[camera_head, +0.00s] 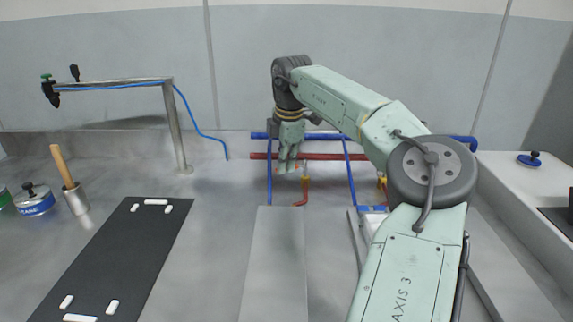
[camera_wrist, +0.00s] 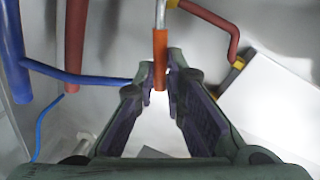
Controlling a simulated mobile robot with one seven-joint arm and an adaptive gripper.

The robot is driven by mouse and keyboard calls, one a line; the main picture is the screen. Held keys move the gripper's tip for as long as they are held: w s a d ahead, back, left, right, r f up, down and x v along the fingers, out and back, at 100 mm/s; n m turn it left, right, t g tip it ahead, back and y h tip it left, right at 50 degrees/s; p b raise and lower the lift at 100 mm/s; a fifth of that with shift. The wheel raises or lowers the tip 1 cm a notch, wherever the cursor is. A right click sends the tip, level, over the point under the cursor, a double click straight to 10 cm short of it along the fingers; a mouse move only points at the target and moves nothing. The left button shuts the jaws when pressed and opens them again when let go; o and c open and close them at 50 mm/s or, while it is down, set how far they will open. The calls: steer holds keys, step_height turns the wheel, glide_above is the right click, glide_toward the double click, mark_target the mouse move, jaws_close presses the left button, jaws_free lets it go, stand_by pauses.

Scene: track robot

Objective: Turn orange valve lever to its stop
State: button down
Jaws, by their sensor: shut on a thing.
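The orange valve lever (camera_wrist: 160,52) hangs from a grey metal rod at the top middle of the wrist view. My gripper (camera_wrist: 162,78) is shut on the lever's lower end, with one finger on each side of it. In the head view my gripper (camera_head: 290,163) is at the pipes near the back wall, pointing down. There the lever is too small and too close to my gripper to make out clearly.
Blue pipes (camera_wrist: 12,50) and red pipes (camera_wrist: 76,45) run close to my gripper. A second valve with yellow parts (camera_head: 382,184) is partly behind my arm. A metal post (camera_head: 177,125) with a blue hose stands left. A black mat (camera_head: 118,255) lies front left.

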steer(key=shift+w+a+m+h, duration=0.2)
steer(key=shift+w+m, duration=0.35)
steer(key=shift+m, duration=0.45)
steer(key=shift+w+a+m+h, duration=0.1)
steer(key=shift+w+m+h, duration=0.1)
steer(key=shift+w+m, duration=0.6)
steer(key=shift+s+m, duration=0.2)
steer(key=shift+m, duration=0.1)
steer(key=c, duration=1.7)
jaws_free()
steer(key=shift+o, duration=0.2)
step_height(320, 180, up, 12)
steer(key=s, duration=0.2)
steer(key=shift+s, duration=0.2)
steer(key=shift+f, duration=0.15)
